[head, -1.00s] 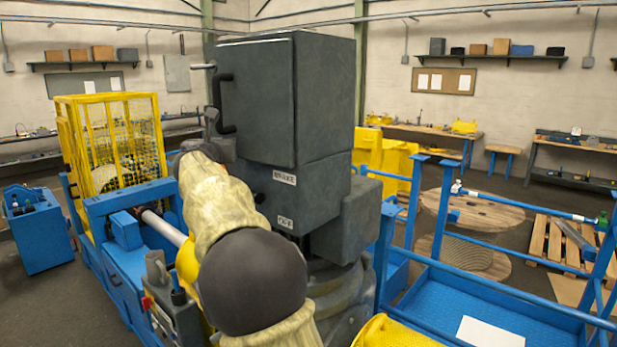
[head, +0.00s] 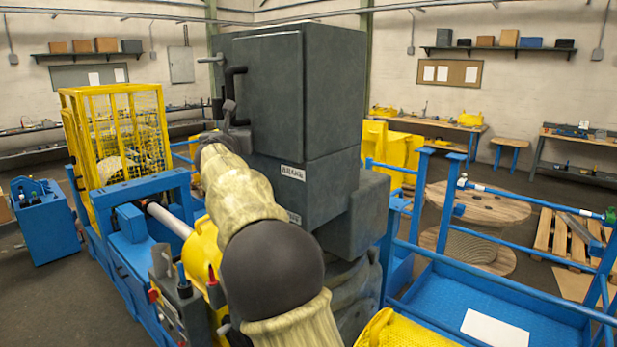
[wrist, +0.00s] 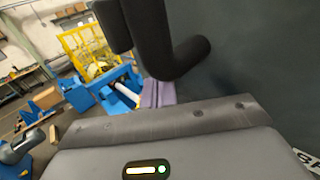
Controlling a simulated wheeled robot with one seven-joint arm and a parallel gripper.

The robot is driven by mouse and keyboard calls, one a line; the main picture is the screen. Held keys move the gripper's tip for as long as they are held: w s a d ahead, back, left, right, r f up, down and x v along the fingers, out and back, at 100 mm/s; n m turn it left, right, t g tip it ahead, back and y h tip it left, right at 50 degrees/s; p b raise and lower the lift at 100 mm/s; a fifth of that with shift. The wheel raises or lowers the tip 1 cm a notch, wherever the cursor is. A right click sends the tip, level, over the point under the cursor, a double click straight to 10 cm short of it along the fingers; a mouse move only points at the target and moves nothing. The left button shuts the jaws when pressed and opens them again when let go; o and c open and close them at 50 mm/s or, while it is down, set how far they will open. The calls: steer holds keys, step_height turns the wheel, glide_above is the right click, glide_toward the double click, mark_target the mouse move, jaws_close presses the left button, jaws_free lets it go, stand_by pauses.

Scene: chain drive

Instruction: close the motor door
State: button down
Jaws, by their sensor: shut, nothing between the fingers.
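The motor door (head: 270,95) is the dark grey panel on the tall grey motor housing (head: 335,90). More grey surface shows behind its left edge, so it looks ajar; the exact gap cannot be told. A black bar handle (head: 233,97) stands on the door near that edge and also shows close up in the wrist view (wrist: 190,58). My gripper (head: 230,114) is shut and empty, beside the lower end of the handle. Whether it touches the handle or door cannot be told. My arm hides the lower part of the housing.
A silver lever (head: 210,60) sticks out left of the door. Below are a blue frame (head: 140,195) with a shaft and a yellow mesh cage (head: 118,140). Blue railings (head: 440,205) and a blue platform (head: 530,300) lie to the right. Open floor shows at the far left.

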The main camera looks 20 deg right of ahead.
steer(key=s+a+b, duration=0.3)
steer(key=s+a, duration=0.4)
steer(key=a, duration=0.5)
steer(key=s+d+f+m+g+y+b, duration=0.1)
steer(key=s+d+f+m+g, duration=0.3)
steer(key=f, duration=0.6)
steer(key=s+d+f+m+g+b, duration=0.1)
steer(key=s+d+f+m+g, duration=0.2)
steer(key=f+m, duration=0.45)
steer(key=s+d+f+m+g+y, duration=0.1)
steer(key=s+d+f+m+g, duration=0.3)
steer(key=f, duration=0.7)
steer(key=s+d+f+m+g+y+b, duration=0.1)
steer(key=s+f+m, duration=0.7)
steer(key=s, duration=0.4)
steer(key=s+d+f+m+g+y+b, duration=0.1)
steer(key=s+d+f+m+g+y, duration=0.1)
steer(key=s+f+m, duration=0.7)
steer(key=s+f, duration=0.2)
steer(key=s, duration=0.2)
steer(key=shift+d+g, duration=0.2)
steer(key=shift+g, duration=0.1)
